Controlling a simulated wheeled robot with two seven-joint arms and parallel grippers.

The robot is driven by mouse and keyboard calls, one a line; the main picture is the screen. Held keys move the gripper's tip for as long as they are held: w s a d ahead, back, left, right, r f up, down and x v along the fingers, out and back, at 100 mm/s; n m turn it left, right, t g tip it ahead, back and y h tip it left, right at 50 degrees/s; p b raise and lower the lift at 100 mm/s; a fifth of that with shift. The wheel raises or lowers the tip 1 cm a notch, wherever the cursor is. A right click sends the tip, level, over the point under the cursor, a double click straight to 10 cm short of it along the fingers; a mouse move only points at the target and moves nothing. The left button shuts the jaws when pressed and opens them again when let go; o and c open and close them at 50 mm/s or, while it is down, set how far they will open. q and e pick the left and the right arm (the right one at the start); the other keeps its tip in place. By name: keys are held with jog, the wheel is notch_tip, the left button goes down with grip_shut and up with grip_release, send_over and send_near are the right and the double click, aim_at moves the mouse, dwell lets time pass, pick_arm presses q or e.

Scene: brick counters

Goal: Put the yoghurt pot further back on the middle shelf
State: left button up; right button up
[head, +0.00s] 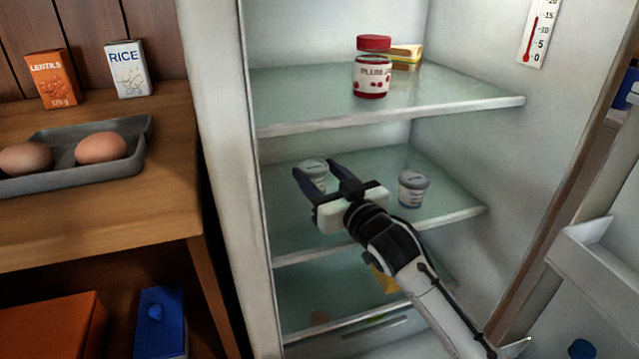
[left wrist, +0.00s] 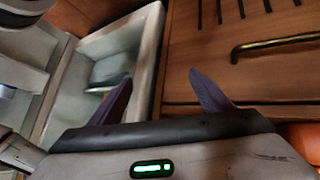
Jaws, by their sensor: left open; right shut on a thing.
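The middle shelf (head: 365,228) of the open fridge is glass with a pale front edge. A small white pot with a grey lid (head: 314,169), which I take as the yoghurt pot, is between the fingers of my right gripper (head: 322,178). The gripper is shut on it, and its fingers and palm hide part of the pot. I cannot tell whether the pot touches the shelf. A similar pot (head: 413,190) stands upright to the right, apart from the gripper. My left gripper (left wrist: 158,86) is open and empty in the left wrist view.
A wooden counter at left bears an egg tray (head: 135,138), a lentils box (head: 52,79) and a rice box (head: 128,69). The left wrist view shows a brass handle (left wrist: 275,44).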

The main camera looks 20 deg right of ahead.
jog(key=shift+f, duration=0.25)
jog(key=o, duration=0.7)
jog(key=shift+f, duration=0.2)
jog(key=o, duration=0.4)
jog(key=shift+r, duration=0.1)
